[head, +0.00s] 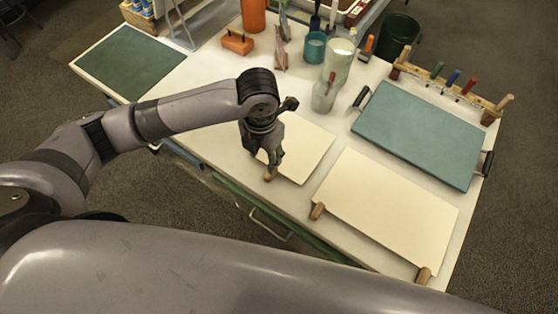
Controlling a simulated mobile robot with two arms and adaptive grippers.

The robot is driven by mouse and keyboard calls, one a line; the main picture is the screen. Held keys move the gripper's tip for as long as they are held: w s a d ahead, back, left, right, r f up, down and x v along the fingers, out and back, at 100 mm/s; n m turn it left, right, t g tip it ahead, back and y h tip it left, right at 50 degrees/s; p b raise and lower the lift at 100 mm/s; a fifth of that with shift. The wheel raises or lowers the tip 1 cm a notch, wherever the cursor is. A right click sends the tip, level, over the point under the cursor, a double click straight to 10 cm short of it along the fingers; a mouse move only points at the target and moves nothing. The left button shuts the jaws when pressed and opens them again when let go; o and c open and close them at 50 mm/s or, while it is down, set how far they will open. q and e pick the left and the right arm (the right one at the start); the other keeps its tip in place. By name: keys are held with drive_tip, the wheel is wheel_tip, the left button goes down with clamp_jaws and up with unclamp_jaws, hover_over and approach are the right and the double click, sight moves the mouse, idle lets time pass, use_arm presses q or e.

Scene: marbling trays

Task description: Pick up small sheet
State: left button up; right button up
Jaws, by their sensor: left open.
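The small sheet (308,150) is a cream rectangle lying flat on the white table, left of a larger cream sheet (390,208). My left gripper (271,166) points down over the small sheet's left edge, its jaws open. A small wooden block (269,177) shows right at its fingertips; I cannot tell whether they touch it. My arm and gripper hide the sheet's left part. My right gripper is not in view.
Wooden blocks (317,211) sit at the larger sheet's near edge. A teal tray (418,134) with dark handles lies at right. A green mat (130,62) lies at far left.

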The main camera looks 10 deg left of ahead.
use_arm(q)
hover_over(266, 173)
wheel_tip(266, 173, down, 4)
drive_tip(key=shift+f, duration=0.25)
drive_tip(key=shift+d+f+p, duration=0.2)
drive_tip(key=shift+f+p, duration=0.05)
drive_tip(key=shift+f, duration=1.1)
drive_tip(key=shift+d+f+p, duration=0.15)
drive_tip(key=shift+f+p, duration=0.1)
drive_tip(key=shift+f, duration=1.05)
drive_tip(key=shift+c, duration=0.4)
drive_tip(key=shift+w, duration=0.1)
drive_tip(key=c, duration=0.8)
drive_tip(key=shift+r, duration=0.1)
